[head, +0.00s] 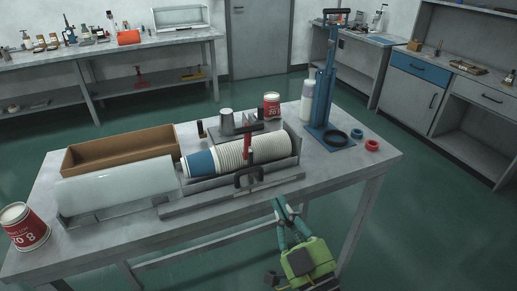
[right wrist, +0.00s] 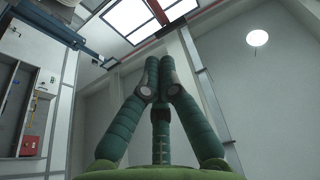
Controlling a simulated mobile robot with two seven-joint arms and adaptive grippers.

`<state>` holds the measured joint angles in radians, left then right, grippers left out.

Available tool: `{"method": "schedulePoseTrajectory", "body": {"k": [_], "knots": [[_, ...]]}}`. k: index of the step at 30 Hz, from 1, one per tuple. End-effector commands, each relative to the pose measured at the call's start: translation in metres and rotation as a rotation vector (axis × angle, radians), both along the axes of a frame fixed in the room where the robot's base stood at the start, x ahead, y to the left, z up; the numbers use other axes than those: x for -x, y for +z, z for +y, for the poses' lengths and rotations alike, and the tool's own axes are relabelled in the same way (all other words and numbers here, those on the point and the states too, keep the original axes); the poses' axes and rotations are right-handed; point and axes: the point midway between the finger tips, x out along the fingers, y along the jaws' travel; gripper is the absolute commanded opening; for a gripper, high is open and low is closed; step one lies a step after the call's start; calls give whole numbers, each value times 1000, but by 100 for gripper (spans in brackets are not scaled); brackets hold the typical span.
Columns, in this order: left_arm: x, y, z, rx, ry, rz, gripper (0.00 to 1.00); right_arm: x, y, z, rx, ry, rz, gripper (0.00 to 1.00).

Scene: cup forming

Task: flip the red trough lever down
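A slim red lever (head: 248,148) stands upright at the grey metal trough (head: 285,164), in front of a row of nested paper cups (head: 270,148). My left gripper is not in view.
A cardboard box (head: 120,148) and a white roll (head: 115,185) lie left of the trough. Red-labelled cans (head: 24,228) stand at the left corner and behind the trough. The table's right front is clear.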

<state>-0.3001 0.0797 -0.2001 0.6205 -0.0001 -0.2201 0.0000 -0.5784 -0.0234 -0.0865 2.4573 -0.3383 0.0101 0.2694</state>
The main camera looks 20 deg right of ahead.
Motion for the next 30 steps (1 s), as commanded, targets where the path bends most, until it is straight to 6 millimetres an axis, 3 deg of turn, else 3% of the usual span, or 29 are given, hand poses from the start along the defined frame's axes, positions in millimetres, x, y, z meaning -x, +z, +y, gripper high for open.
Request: {"method": "schedulePoseTrajectory", "body": {"k": [5, 17, 29, 30], "knots": [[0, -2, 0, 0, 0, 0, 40, 8, 21, -3, -1, -8, -51, 0], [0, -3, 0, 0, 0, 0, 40, 6, 23, -3, -1, -7, -53, 0], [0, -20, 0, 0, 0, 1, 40, -38, 40, -1, 0, -5, -59, 0], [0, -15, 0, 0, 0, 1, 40, -45, 46, -1, 0, -6, -57, 0]]}}
